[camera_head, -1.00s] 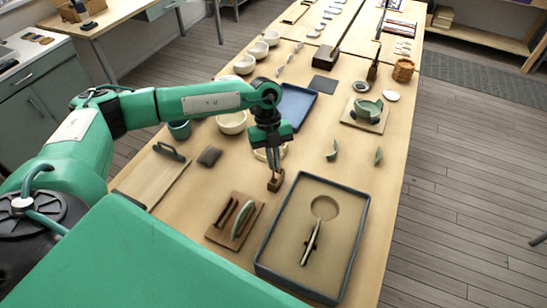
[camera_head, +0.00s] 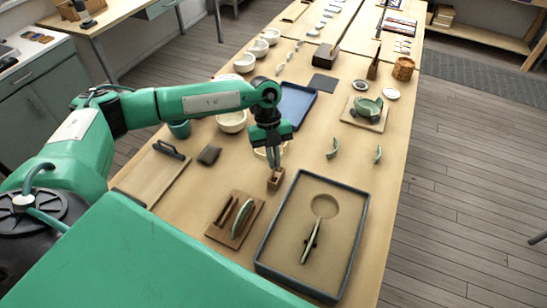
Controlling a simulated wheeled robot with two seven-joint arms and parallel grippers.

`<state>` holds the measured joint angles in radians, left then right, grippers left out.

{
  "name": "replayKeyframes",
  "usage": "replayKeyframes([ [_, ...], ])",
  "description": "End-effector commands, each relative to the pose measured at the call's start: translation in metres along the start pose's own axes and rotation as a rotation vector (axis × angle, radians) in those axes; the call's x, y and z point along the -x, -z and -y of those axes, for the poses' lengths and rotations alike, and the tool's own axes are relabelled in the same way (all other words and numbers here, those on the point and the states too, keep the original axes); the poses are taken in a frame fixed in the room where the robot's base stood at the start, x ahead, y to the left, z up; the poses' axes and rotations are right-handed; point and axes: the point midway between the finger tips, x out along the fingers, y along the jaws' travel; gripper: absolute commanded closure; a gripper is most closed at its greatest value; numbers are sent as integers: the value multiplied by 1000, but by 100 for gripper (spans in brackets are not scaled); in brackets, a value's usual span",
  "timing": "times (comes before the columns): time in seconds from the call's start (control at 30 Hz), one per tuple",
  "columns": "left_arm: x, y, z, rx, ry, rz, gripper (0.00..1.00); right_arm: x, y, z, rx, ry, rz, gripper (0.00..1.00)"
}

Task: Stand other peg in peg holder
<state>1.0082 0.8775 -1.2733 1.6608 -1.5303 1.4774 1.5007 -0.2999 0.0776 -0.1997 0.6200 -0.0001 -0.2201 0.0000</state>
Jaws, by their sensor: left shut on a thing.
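The peg holder (camera_head: 274,181) is a small brown wooden block standing on the table, left of the grey-rimmed tray. My left gripper (camera_head: 274,168) points straight down right above it and is shut on a thin peg. The peg is mostly hidden by the fingers. Its lower end is at the top of the holder, and I cannot tell how deep it sits in it. A second peg cannot be made out. My right gripper is not in view.
The grey-rimmed tray (camera_head: 358,235) holds a green-and-gold piece (camera_head: 311,242). A wooden rack (camera_head: 222,236) with a green shard (camera_head: 242,218) stands at the front left. Two shards (camera_head: 333,149) (camera_head: 378,154) lie to the right. A blue tray (camera_head: 300,98) lies behind my gripper.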

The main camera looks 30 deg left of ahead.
Motion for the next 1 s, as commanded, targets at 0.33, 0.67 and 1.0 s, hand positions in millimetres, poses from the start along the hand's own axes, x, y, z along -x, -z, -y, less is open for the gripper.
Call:
replayKeyframes([
  [0.33,-2,-1,0,0,0,0,100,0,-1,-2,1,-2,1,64],
  [0.67,-4,-2,0,0,0,0,100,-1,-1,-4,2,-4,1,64],
  [1.0,-7,-3,0,0,0,0,100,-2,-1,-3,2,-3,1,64],
])
